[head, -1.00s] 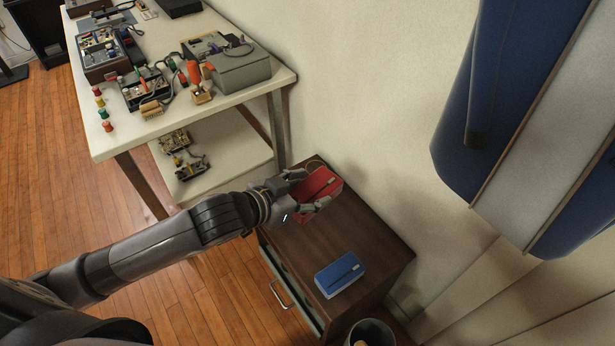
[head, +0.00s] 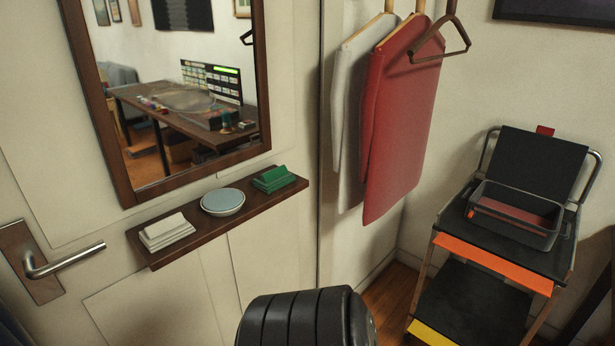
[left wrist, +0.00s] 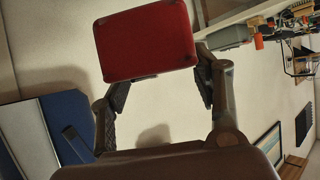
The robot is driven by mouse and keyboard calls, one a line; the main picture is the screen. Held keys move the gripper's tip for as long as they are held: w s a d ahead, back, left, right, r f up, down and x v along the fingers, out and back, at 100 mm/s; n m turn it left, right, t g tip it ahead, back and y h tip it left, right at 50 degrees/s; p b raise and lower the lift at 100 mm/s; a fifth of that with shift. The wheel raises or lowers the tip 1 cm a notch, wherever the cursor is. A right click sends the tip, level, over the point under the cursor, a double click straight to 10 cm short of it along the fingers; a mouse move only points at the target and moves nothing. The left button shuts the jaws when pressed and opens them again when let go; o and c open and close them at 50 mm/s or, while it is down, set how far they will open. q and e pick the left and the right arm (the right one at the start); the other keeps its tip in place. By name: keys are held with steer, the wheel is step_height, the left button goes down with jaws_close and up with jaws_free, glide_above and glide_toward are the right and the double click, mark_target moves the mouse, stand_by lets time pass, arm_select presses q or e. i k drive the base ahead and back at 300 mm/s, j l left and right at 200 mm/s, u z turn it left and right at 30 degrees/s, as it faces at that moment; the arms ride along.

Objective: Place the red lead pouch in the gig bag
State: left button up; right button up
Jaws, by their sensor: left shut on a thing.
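The red lead pouch (left wrist: 146,43) shows in the left wrist view as a red box-like block with rounded corners. My left gripper (left wrist: 160,88) is shut on it, with one finger at each side of its lower part. The pouch is off any surface as far as this view shows. In the head view neither the pouch nor a gripper shows. A large blue item (left wrist: 68,125) with a dark strip stands at the lower left of the left wrist view; I cannot tell whether it is the gig bag. My right gripper is in neither view.
In the head view, a wall shelf (head: 163,258) under a mirror (head: 124,185) holds a bowl (head: 222,202) and small blocks. Red (head: 404,125) and white panels hang on hangers. A door handle (head: 68,262) juts out left.

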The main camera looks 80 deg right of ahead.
mark_target(513, 213)
steer(key=z, duration=1.3)
steer(key=l+z, duration=0.1)
steer(key=z, duration=0.35)
steer(key=k+z, duration=0.1)
steer(key=z, duration=0.35)
steer(key=l+z, duration=0.1)
steer(key=z, duration=1.2)
steer(key=i+l+z, duration=0.25)
steer(key=i+l, duration=0.3)
steer(key=l, duration=0.3)
steer(key=i+l+z, duration=0.25)
steer(key=i+l, duration=0.6)
steer(key=i, duration=0.25)
